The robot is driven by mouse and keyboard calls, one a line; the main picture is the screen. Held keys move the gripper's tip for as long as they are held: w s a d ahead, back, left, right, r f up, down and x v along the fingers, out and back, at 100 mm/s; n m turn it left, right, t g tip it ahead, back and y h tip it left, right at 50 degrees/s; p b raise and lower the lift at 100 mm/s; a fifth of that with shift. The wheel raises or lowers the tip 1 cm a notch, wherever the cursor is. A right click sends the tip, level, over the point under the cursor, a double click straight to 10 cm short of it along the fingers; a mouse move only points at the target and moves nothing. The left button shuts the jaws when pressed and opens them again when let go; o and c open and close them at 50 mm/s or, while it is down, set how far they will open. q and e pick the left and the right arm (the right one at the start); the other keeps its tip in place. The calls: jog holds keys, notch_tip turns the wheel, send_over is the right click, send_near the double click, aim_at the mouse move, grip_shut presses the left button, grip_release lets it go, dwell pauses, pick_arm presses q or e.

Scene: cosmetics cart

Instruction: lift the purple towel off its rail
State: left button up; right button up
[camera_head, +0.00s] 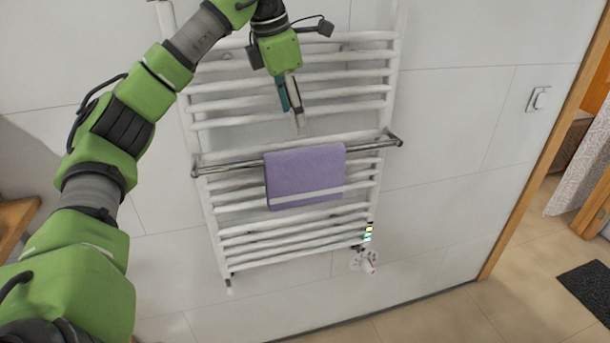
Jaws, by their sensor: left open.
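The purple towel (304,170) hangs folded over the chrome rail (230,163) in front of a white ladder radiator. It has a pale stripe near its lower edge. My left gripper (298,122) points down from above, just over the towel's top edge, with its fingers in front of the radiator bars. It is open and holds nothing. My right gripper is not in view.
The white radiator (290,238) is fixed to a tiled wall, with a valve (366,261) at its lower right. A wall switch (538,98) and a wooden door frame (545,160) stand to the right. A dark mat (588,288) lies on the floor beyond.

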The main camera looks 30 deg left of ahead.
pick_arm(q)
send_over(304, 150)
jog(key=s, duration=0.2)
jog(key=f, duration=0.4)
jog(key=shift+w+a+f, duration=0.15)
jog(key=shift+a+f, duration=0.1)
jog(key=shift+a, duration=0.1)
jog(key=shift+p+x, duration=1.15)
jog(key=shift+x, duration=1.5)
jog(key=shift+d, duration=0.2)
grip_shut()
